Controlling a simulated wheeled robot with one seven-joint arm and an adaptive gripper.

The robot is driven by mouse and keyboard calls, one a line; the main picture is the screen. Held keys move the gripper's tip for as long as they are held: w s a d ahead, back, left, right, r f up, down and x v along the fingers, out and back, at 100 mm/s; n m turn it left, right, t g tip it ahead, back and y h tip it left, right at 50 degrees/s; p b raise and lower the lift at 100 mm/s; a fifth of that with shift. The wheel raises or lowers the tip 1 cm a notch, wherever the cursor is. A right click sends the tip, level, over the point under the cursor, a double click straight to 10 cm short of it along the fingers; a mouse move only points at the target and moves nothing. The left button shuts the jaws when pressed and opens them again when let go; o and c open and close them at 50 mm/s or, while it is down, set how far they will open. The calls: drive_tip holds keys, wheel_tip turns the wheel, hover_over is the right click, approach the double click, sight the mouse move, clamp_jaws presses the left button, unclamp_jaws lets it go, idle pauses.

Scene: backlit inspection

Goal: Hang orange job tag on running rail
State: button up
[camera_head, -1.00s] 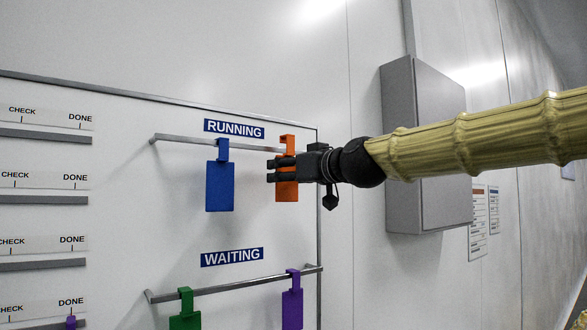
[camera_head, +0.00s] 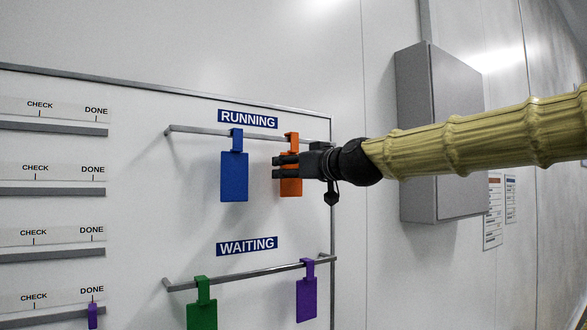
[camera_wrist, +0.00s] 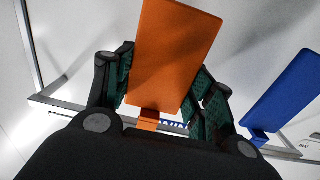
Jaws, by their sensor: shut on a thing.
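The orange job tag (camera_head: 291,188) hangs upright with its hook on top, at the right part of the running rail (camera_head: 200,131). My gripper (camera_head: 280,166) is shut on its plate from the right. The hook overlaps the rail in the head view, its top slightly above it; I cannot tell whether it rests on the rail. In the wrist view the orange tag (camera_wrist: 172,55) lies between my gripper's fingers (camera_wrist: 160,90), and its hook is partly hidden behind the gripper body. A blue tag (camera_head: 234,178) hangs on the same rail, left of the orange one and apart from it.
Below, the waiting rail (camera_head: 240,273) carries a green tag (camera_head: 202,315) and a purple tag (camera_head: 307,298). Labelled strips with grey ledges (camera_head: 50,192) are at the left. A grey wall box (camera_head: 440,130) stands out behind my arm. The running rail's left end is free.

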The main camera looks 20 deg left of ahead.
drive_tip(key=shift+a, duration=0.1)
drive_tip(key=o, duration=1)
drive_tip(key=shift+c, duration=0.2)
drive_tip(key=v, duration=1.2)
